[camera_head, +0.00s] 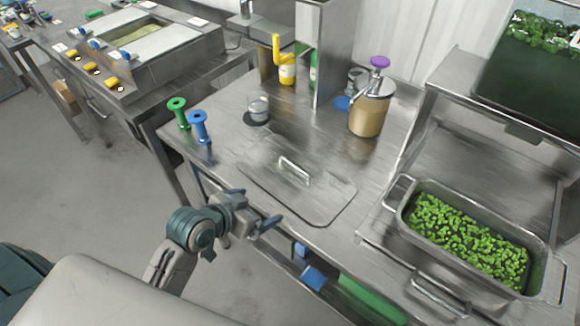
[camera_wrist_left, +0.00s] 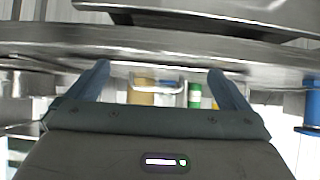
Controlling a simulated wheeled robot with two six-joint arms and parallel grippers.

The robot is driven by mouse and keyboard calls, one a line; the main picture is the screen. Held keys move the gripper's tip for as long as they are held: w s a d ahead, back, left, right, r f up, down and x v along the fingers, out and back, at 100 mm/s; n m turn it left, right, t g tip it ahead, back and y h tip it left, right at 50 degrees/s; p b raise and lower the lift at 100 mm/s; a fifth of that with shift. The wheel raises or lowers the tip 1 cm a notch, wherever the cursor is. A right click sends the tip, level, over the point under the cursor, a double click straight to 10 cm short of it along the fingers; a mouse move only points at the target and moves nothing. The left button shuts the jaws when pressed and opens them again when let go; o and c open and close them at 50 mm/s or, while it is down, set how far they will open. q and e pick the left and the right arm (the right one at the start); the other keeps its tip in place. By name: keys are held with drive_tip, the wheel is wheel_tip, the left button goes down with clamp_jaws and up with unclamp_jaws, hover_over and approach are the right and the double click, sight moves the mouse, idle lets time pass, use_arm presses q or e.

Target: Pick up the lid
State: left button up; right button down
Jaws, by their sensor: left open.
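The lid (camera_head: 325,199) is a flat, grey metal plate with rounded corners. It lies on the steel table near its front edge, with an upright bar handle (camera_head: 295,170) at its middle. My left gripper (camera_head: 253,207) is open and empty, at the table's front edge just in front of the lid and apart from it. In the left wrist view, the two fingers of the left gripper (camera_wrist_left: 160,87) stand wide apart, with the handle (camera_wrist_left: 158,89) showing beyond them, between their tips. My right gripper is not in view.
A steel pan (camera_head: 407,223) of green pieces stands right of the lid. Green (camera_head: 178,113) and blue (camera_head: 199,127) spool-shaped items stand left of it. The steel table (camera_head: 225,130) is clear around the lid's left.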

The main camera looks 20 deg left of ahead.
sight(293, 166)
use_arm(q)
drive_tip(key=w+r, duration=0.1)
drive_tip(key=w+r+t+h, duration=0.1)
drive_tip(key=r, duration=0.1)
drive_tip(key=w+r+t, duration=0.1)
drive_tip(key=w+r, duration=0.1)
drive_tip(key=shift+d+r+m+h, duration=0.2)
drive_tip(key=shift+d+m+h, duration=0.1)
drive_tip(key=shift+d+h, duration=0.1)
drive_tip(key=p+x, duration=0.1)
drive_tip(key=x, duration=0.4)
drive_tip(key=shift+w+d+f+p, duration=0.1)
drive_tip(key=shift+w+d+p, duration=0.05)
drive_tip(key=shift+w+p, duration=0.3)
drive_tip(key=p+x, duration=0.1)
drive_tip(key=x, duration=0.3)
drive_tip(key=shift+w+p, duration=0.1)
drive_tip(key=shift+p, duration=0.3)
drive_tip(key=shift+w+d+f, duration=0.1)
drive_tip(key=shift+w+f, duration=0.05)
drive_tip(key=shift+w, duration=0.05)
drive_tip(key=shift+s, duration=0.1)
drive_tip(key=c, duration=0.9)
drive_tip(key=shift+c, duration=0.3)
